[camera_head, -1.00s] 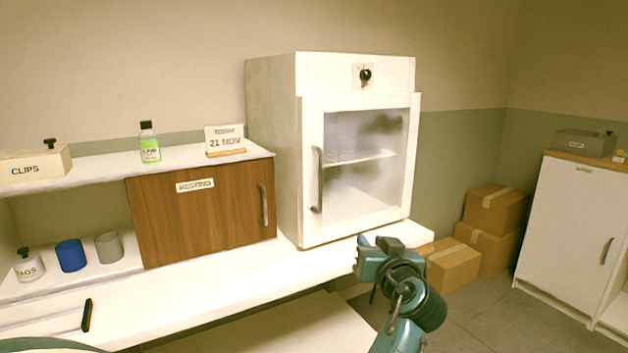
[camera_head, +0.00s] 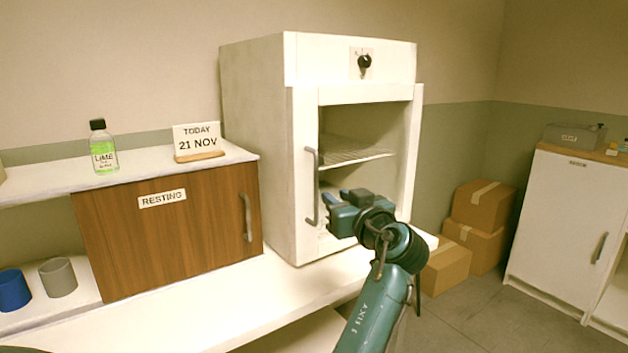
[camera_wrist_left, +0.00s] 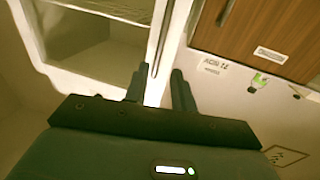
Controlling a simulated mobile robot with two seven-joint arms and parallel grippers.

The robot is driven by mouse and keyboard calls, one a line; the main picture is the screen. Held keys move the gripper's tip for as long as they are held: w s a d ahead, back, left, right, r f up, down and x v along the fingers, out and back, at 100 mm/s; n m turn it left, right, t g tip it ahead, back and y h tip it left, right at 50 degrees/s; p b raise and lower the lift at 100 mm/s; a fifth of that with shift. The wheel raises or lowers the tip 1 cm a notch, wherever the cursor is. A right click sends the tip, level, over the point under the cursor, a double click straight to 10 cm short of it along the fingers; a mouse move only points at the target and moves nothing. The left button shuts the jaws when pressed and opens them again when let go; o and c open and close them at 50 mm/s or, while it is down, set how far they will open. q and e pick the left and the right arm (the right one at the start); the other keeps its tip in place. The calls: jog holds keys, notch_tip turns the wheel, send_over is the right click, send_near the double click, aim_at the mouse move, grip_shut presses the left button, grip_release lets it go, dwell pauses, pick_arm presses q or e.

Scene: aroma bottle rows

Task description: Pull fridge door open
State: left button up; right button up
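The white fridge (camera_head: 258,120) stands on the counter, and its framed door (camera_head: 303,140) appears shut. Through the door a wire shelf shows inside. The grey vertical door handle (camera_head: 312,187) is on the door's left side. My left gripper (camera_head: 340,212) is in front of the door's lower part, just right of the handle in the head view. In the left wrist view its two fingers (camera_wrist_left: 158,88) are spread, with the handle bar (camera_wrist_left: 158,45) lined up between them. I cannot tell whether they touch it. My right gripper is in neither view.
A wooden cabinet labelled RESTING (camera_head: 165,235) stands left of the fridge. A lime bottle (camera_head: 104,150) and a date sign (camera_head: 198,143) are on the shelf above. Cardboard boxes (camera_head: 470,240) are on the floor to the right, beside a white cabinet (camera_head: 560,220).

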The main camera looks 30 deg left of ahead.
aim_at(317, 182)
pick_arm(q)
jog(key=p+x, duration=0.1)
jog(key=x, duration=1)
jog(key=shift+a, duration=0.15)
jog(key=shift+c, duration=0.3)
grip_shut()
